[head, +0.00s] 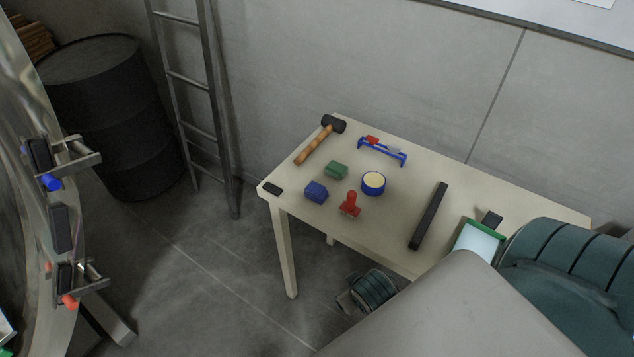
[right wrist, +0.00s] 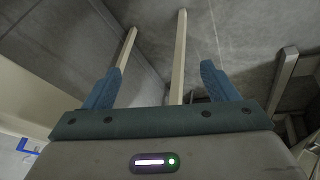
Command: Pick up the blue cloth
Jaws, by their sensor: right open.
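The blue cloth (head: 316,191) appears as a small, dark blue folded bundle near the front left of the pale table (head: 458,205) in the head view. My right gripper (head: 347,297) is low beside the table's front edge, below the tabletop and well apart from the cloth. In the right wrist view my right gripper (right wrist: 163,72) is open, with nothing between its blue-teal fingers. The cloth cannot be made out in that view. My left gripper is not in view.
Near the cloth are a green bundle (head: 336,170), a red stamp-like object (head: 350,205) and a round blue-rimmed container (head: 373,183). A mallet (head: 318,143), blue rack (head: 382,152) and black bar (head: 428,216) also lie there. A ladder (head: 190,95) and barrel (head: 112,115) stand left.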

